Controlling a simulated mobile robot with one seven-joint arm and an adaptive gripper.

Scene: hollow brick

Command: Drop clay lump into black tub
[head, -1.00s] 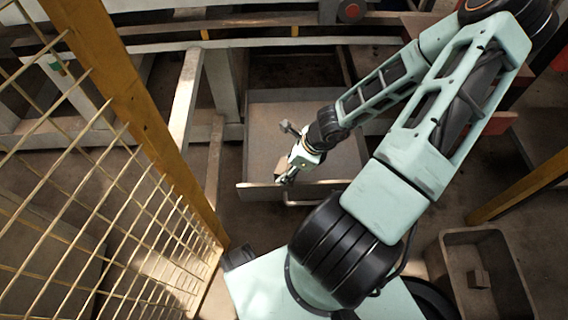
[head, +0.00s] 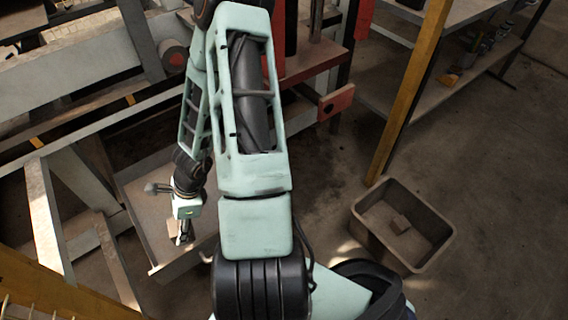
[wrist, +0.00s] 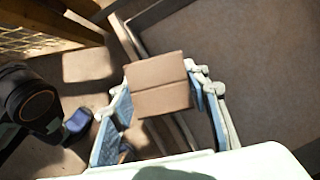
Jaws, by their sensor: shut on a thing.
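My gripper (head: 180,236) hangs over the open drawer's front edge in the head view. In the wrist view my gripper (wrist: 162,92) is shut on a brown, box-shaped clay lump (wrist: 160,85), with one finger on each side. The lump also shows small in the head view (head: 172,229), partly hidden by the gripper. The tub (head: 382,246) stands on the floor to the right in the head view, well apart from my gripper.
The open drawer (head: 178,264) lies below my gripper. A yellow post (head: 408,95) rises just behind the tub. A red bench (head: 300,68) and shelving (head: 480,60) stand at the back. Yellow mesh fencing (wrist: 45,35) shows in the wrist view. Floor right of the tub is clear.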

